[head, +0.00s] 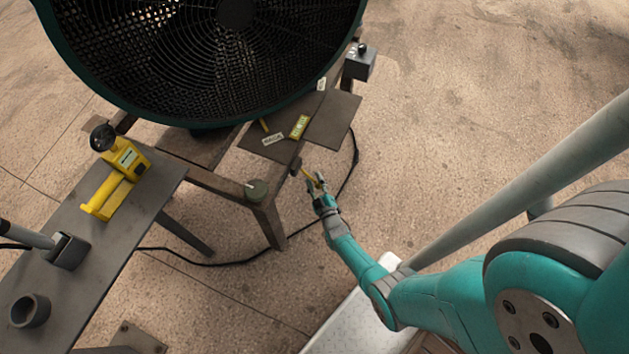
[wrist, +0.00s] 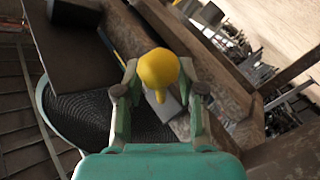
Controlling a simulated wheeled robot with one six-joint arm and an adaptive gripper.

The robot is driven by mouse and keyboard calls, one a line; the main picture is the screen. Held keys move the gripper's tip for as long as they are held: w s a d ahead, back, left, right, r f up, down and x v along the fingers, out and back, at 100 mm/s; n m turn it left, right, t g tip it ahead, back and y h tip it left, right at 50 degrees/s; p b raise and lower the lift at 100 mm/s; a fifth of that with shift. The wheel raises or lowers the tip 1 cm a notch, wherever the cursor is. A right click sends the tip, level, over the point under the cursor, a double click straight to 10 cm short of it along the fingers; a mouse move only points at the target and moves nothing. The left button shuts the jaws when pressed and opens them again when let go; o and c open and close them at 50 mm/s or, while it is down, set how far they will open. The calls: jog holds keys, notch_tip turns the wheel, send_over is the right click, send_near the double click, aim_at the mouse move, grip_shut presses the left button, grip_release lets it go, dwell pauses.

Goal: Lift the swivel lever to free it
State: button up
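The fingers stand close to the yellow end. I cannot tell whether they touch it. The lever's pivot is hidden.
A large round fan (head: 220,45) stands on the rack behind. A plate (head: 335,118) with labels lies beside it. A bench (head: 65,300) at left bears a yellow tool (head: 118,180). A black cable (head: 215,264) runs across the floor. Open floor lies right of the rack.

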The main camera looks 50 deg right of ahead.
jog(key=shift+w, duration=0.1)
grip_shut()
jog(key=shift+d, duration=0.1)
dwell(0.3)
